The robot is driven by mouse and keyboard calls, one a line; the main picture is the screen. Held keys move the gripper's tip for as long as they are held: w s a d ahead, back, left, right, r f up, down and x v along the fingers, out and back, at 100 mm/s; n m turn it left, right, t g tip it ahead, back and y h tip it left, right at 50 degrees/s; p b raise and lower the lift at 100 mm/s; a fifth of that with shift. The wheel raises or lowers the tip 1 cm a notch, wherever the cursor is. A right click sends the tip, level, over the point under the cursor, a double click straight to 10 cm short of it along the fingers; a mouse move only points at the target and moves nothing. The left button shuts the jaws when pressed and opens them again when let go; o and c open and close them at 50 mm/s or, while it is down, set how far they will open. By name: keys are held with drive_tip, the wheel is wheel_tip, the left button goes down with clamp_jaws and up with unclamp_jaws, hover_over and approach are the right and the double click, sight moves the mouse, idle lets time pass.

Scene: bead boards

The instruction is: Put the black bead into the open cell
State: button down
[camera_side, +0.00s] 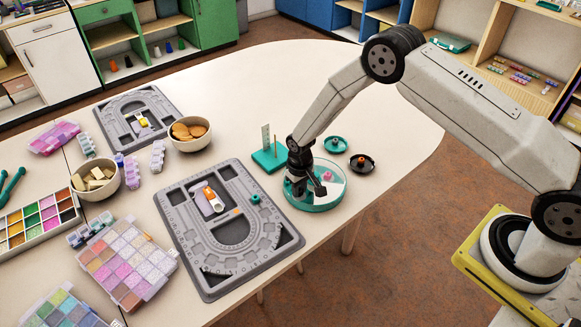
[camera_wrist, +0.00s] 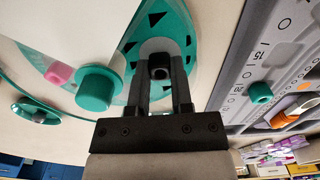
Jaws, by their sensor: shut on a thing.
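A round teal container (camera_side: 318,207) stands near the table's right edge in the side view, with a pale inside and a pink bead (camera_side: 327,176) in it. My gripper (camera_side: 311,186) is over this container, pointing down. In the wrist view my gripper (camera_wrist: 160,76) is shut on the black bead (camera_wrist: 160,67), held between the fingertips. Behind the bead lie a grey disc and the container's teal ring (camera_wrist: 178,27) with black triangles. The pink bead (camera_wrist: 60,73) and a teal knob (camera_wrist: 98,88) show left of the fingers. I cannot tell which cell is open or whether the bead touches the container.
A grey bead board (camera_side: 279,237) lies left of the container, holding an orange-and-white piece (camera_side: 209,198) and a teal bead (camera_side: 255,199). A teal stand (camera_side: 268,157), a small teal dish (camera_side: 336,144) and a black dish (camera_side: 362,163) are close behind.

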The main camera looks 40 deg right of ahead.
drive_tip(key=shift+f, duration=0.35)
drive_tip(key=c, duration=0.8)
unclamp_jaws()
drive_tip(key=shift+r, duration=0.15)
wheel_tip(320, 180, up, 12)
drive_tip(key=shift+r, duration=0.25)
idle(0.4)
